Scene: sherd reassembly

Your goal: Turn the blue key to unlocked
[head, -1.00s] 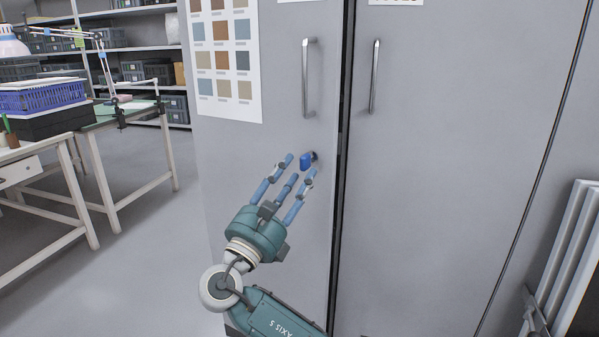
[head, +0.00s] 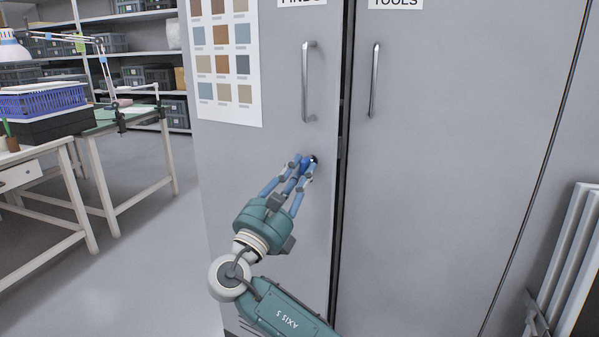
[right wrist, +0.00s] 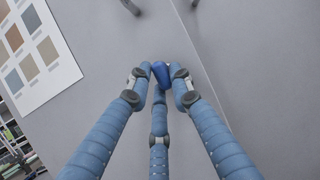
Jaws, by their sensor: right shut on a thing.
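The blue key (head: 307,163) sits in the left door (head: 270,140) of a grey cabinet, below that door's handle. My right gripper (head: 303,164) is shut on the key, with its fingers around the key's blue head. In the right wrist view the key (right wrist: 160,72) shows between the tips of the right gripper's fingers (right wrist: 160,78). The lock behind the key is mostly hidden by the fingers, and I cannot read the key's turned position. My left gripper is not in view.
The left door has a vertical handle (head: 306,82) and a colour chart (head: 224,60). The right door (head: 440,150), labelled TOOLS, has its own handle (head: 374,80). A work table (head: 100,165) stands at left. Pale panels (head: 570,260) lean at far right. Open floor lies left of the cabinet.

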